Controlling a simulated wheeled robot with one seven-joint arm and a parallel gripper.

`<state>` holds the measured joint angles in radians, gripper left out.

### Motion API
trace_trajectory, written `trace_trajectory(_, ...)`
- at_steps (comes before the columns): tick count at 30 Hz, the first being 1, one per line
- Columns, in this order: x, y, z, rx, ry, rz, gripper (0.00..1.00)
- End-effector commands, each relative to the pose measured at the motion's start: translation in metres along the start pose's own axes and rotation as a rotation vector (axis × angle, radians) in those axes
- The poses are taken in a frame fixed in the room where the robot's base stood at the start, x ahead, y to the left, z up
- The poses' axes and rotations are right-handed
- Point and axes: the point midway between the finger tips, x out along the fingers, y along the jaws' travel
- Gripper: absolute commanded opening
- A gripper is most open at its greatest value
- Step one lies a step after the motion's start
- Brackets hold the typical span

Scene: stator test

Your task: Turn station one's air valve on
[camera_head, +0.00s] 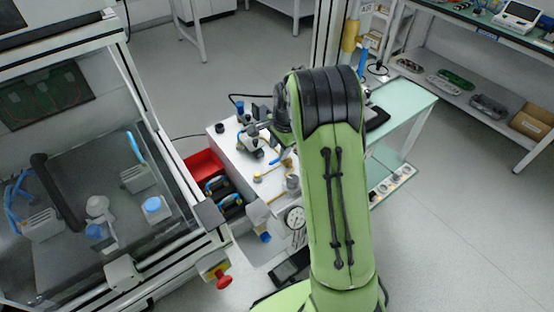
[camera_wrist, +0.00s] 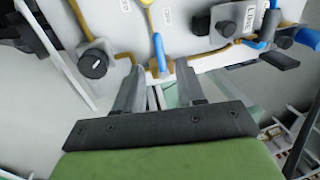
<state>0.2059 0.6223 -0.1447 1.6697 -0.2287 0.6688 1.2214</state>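My gripper (camera_wrist: 159,68) is open in the wrist view, its two grey fingers reaching toward a light panel. A blue lever (camera_wrist: 159,50) on yellow piping appears between the fingertips; I cannot tell whether they touch it. A round black knob (camera_wrist: 93,64) is left of the fingers. A blue fitting (camera_wrist: 270,24) and a black handle (camera_wrist: 280,60) are to the right. No readable mark tells me which part is station one's air valve. In the head view my arm hides much of the white bench (camera_head: 228,143) with yellow piping (camera_head: 268,173), and my fingers cannot be made out.
A pressure gauge (camera_head: 294,218) faces outward at the bench front. A red bin (camera_head: 204,164) stands left of the bench. A framed enclosure (camera_head: 150,95) with a red knob (camera_head: 223,281) is on the left.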

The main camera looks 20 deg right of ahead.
Motion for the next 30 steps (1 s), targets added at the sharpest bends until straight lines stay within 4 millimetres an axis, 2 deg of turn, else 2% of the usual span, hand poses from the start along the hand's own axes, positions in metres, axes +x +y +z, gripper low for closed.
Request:
trace_trajectory(1,0.016,0.001,0.0,0.0,-0.001,0.003,0.39)
trace_trajectory(6,0.042,0.001,0.0,0.0,-0.001,0.001,0.39)
trace_trajectory(16,0.047,0.0,0.0,-0.001,0.0,-0.001,0.39)
trace_trajectory(24,0.046,0.0,0.0,-0.001,0.0,-0.001,0.0)
trace_trajectory(30,0.046,0.0,0.0,0.001,0.0,-0.001,0.0)
